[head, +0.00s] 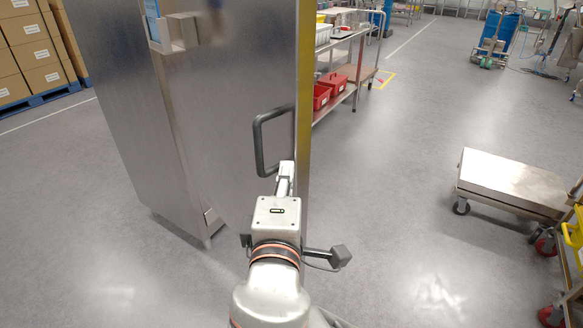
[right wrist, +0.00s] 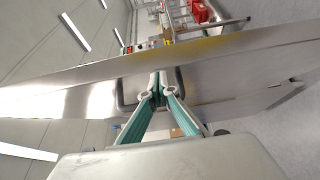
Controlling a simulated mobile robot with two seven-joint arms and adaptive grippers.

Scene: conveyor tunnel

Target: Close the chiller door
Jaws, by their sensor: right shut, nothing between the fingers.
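The steel chiller (head: 135,120) stands at the left of the head view. Its door (head: 225,110) stands swung out, with a yellow strip along its right edge. A dark bar handle (head: 258,140) is on the door face towards me. My right gripper (head: 286,170) is just below and right of the handle, close to the door edge; I cannot tell if it touches. In the right wrist view its teal-lined fingers (right wrist: 160,88) meet at the tips with nothing between them, in front of the door (right wrist: 85,92). My left gripper is not in view.
A steel rack with red bins (head: 335,82) stands behind the door edge. A low steel cart (head: 512,180) is at the right, near a red-wheeled trolley (head: 575,240). Boxes on a blue pallet (head: 30,103) are at far left. The grey floor between door and cart is clear.

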